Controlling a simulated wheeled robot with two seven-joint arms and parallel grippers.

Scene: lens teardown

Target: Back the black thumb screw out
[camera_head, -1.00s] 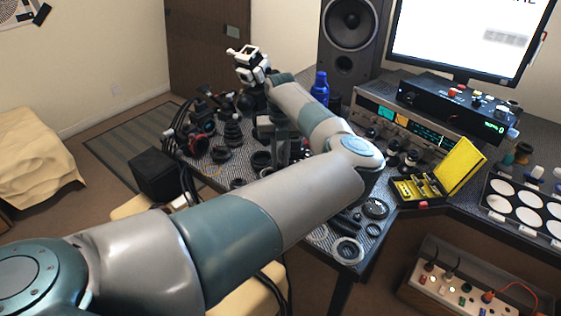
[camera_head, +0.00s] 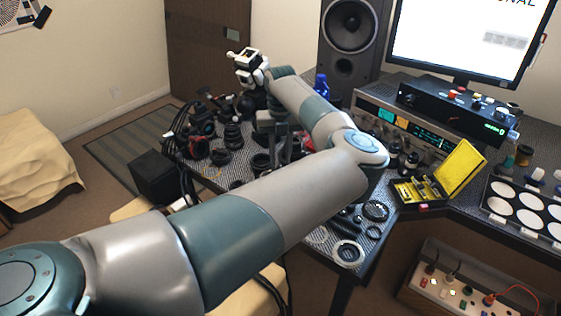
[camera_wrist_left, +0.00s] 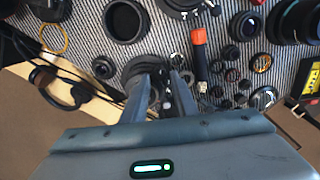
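My left arm crosses the head view from the lower left, and its gripper (camera_head: 282,150) points down at the table, partly covered by my arm. In the left wrist view the two grey fingers of my left gripper (camera_wrist_left: 161,82) stand apart. A dark part with small metallic bits (camera_wrist_left: 160,95) lies between and below them; I cannot tell whether they touch it. A dark round lens part (camera_wrist_left: 143,66) is just beyond the fingertips. I cannot single out the black thumb screw among these dark shapes. My right gripper is not in view.
An orange-tipped dark tool (camera_wrist_left: 200,55) lies right of the fingers. A large black ring (camera_wrist_left: 125,20), a yellow ring (camera_wrist_left: 53,38) and several small lens parts surround them. An open yellow case (camera_head: 460,167) and a blue bottle (camera_head: 321,84) stand on the bench.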

